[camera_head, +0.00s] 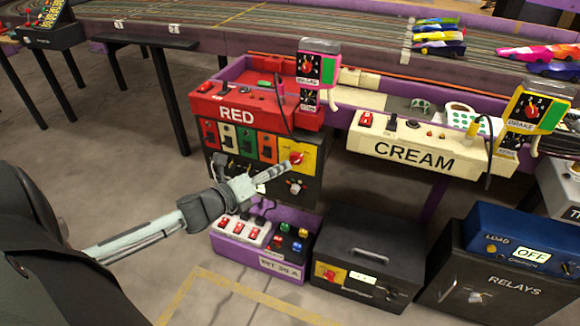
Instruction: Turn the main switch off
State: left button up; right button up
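A red rotary switch (297,157) sits on a yellow plate at the right end of the dark panel under the red RED box (237,108). A second red knob on a yellow plate (329,276) is on the dark case below right. No label naming the main switch is readable. My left gripper (284,171) reaches in from the left, its fingertips just below and left of the upper red switch. Whether they touch it, and whether the fingers are open or shut, I cannot tell. My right gripper is not in view.
The cream CREAM box (420,147) stands right of the panel. A purple tray of switches (262,239) and a dark case with a handle (370,257) are below. A blue LOAD box (525,243) reading OFF sits lower right.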

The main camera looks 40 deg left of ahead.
aim_at(293, 162)
pick_arm(q)
jog(key=x, duration=0.7)
jog(key=shift+w+f, duration=0.1)
jog(key=shift+w, duration=0.2)
jog(key=c, duration=1.2)
